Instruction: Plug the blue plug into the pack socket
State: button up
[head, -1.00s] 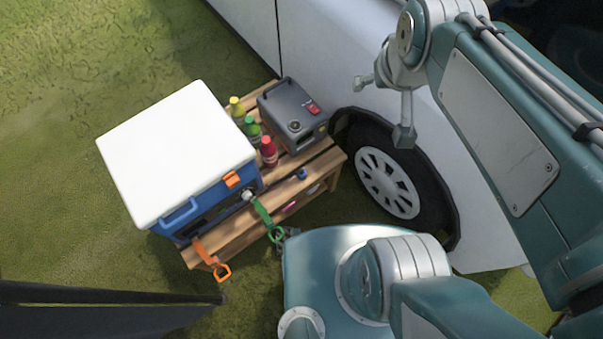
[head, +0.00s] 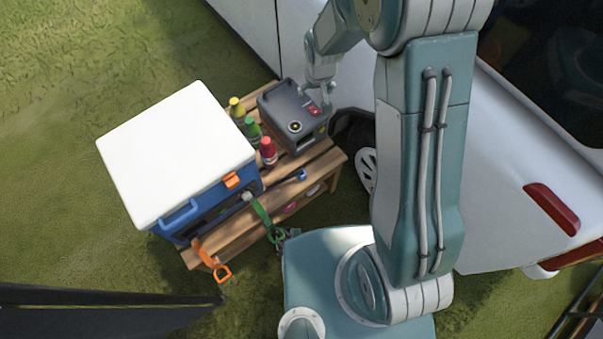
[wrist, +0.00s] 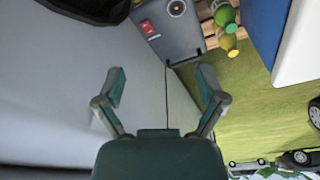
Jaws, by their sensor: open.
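The grey pack (head: 285,108) stands on the wooden bench, with a round socket (head: 295,127) on its top and a red patch beside it. In the wrist view the pack (wrist: 160,38) is at the top, with the round socket (wrist: 177,7) near the edge. A small blue piece that looks like the blue plug (head: 302,174) lies on the bench in front of the pack; I cannot make it out in the wrist view. My gripper (head: 318,98) is over or beside the pack's far right side. In the wrist view my gripper (wrist: 160,80) is open and empty.
A blue cooler with a white lid (head: 175,150) stands on the left of the bench (head: 325,160). Yellow, green and red bottles (head: 268,152) stand between cooler and pack. The white vehicle (head: 245,22) is close behind.

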notch_tip(320, 180, down, 15)
jog(key=a+g, duration=0.1)
jog(key=a, duration=0.2)
jog(key=n+g, duration=0.1)
send_over(302, 172)
notch_tip(302, 172, down, 16)
jog(key=shift+r, duration=0.2)
jog(key=shift+f, duration=2.8)
jog(key=shift+a+f, duration=0.1)
jog(key=shift+f, duration=2.5)
